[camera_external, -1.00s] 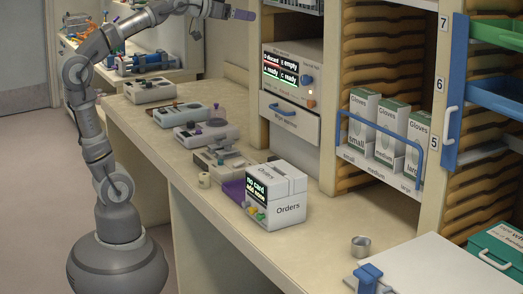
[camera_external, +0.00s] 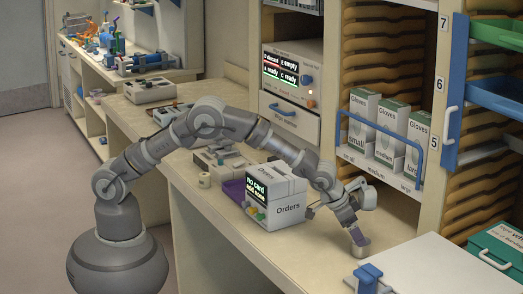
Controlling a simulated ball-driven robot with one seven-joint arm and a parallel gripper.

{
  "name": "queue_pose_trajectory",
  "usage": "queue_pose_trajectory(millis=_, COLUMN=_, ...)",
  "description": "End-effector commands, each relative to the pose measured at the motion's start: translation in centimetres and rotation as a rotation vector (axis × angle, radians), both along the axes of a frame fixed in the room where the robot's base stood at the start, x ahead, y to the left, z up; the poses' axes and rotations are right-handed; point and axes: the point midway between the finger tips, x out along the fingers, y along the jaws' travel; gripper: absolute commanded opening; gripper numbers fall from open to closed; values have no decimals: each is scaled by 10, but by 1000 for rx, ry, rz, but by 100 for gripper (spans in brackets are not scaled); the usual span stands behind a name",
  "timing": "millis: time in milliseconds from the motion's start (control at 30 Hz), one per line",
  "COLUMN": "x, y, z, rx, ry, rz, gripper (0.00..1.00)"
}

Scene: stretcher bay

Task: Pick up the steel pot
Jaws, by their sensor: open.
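The steel pot (camera_external: 361,252) is a small round metal cup on the counter at the right front, by the white board. It is mostly hidden behind my gripper (camera_external: 358,239), with only a bit of its lower side showing. My gripper points down at the pot, with a purple-grey fingertip over it. The jaws are open. The view does not show whether the fingers are around the pot or touching it.
The white Orders box (camera_external: 288,211) stands left of my gripper, close to my forearm. Glove boxes (camera_external: 389,128) with a blue rail stand behind. A blue clamp (camera_external: 368,277) and white board (camera_external: 430,266) are in front. Counter between box and board is clear.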

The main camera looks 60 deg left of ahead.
Motion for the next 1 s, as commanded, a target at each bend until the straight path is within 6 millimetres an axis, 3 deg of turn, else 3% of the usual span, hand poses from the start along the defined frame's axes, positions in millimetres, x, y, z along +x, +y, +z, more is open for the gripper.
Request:
queue_pose_trajectory(millis=267, x=21, y=-7, z=-42, rx=-1, ry=1, rz=2, gripper=90)
queue_pose_trajectory(millis=567, x=25, y=-9, z=-45, rx=-1, ry=-1, rz=1, gripper=90)
queue_pose_trajectory(millis=667, x=25, y=-8, z=-45, rx=-1, ry=-1, rz=1, gripper=72)
queue_pose_trajectory(millis=833, x=25, y=-8, z=-45, rx=-1, ry=-1, rz=1, gripper=33)
queue_pose_trajectory(millis=1000, x=25, y=-8, z=-45, rx=-1, ry=-1, rz=1, gripper=32)
